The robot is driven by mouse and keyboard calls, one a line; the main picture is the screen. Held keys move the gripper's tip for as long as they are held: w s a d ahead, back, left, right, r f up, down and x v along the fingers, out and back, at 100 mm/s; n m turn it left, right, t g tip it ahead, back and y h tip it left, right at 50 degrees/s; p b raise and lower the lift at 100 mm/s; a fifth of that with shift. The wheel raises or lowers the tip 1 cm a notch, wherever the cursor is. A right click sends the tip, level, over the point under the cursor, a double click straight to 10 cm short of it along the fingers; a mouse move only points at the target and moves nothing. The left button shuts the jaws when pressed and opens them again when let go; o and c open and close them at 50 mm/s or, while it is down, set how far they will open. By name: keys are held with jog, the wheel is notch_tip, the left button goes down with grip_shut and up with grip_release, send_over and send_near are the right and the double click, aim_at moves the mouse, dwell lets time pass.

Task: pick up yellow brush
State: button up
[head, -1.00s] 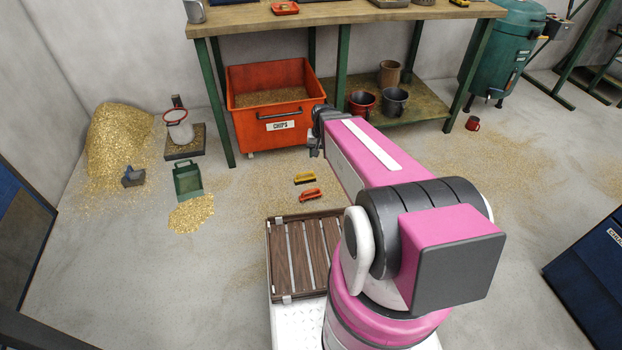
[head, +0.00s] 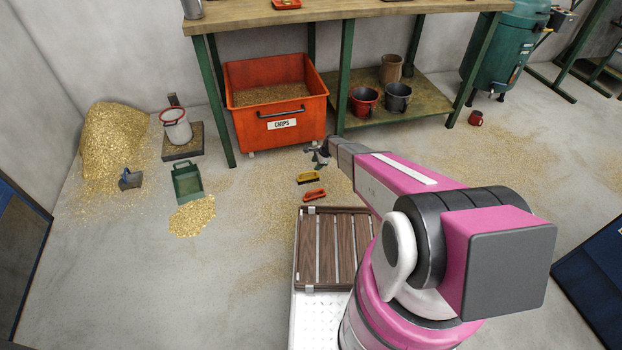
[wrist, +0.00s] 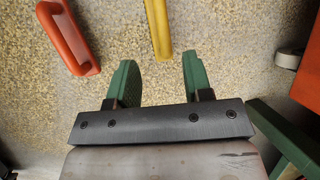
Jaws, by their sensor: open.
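The yellow brush (head: 308,177) lies on the floor in front of the orange chips bin, just behind an orange-red brush (head: 314,195). In the wrist view the yellow brush (wrist: 159,28) shows at the top, ahead of the gap between my fingertips and apart from them. My gripper (wrist: 154,68) is open and empty, with its two green fingers spread. In the head view my gripper (head: 318,156) hangs just behind and right of the yellow brush. The orange-red brush (wrist: 68,40) shows at upper left in the wrist view.
The orange chips bin (head: 275,124) stands behind, beside the workbench's green legs (head: 343,75). A slatted wooden deck (head: 332,248) is on my base. A green dustpan (head: 187,183) and chip piles (head: 108,145) lie at left.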

aim_at(309, 172)
jog(key=x, duration=0.4)
jog(key=shift+f, duration=0.1)
jog(key=shift+a+x, duration=0.2)
jog(key=shift+x, duration=1.1)
jog(key=shift+a+x, duration=0.2)
jog(key=shift+x, duration=1.1)
jog(key=shift+r, duration=0.2)
grip_shut()
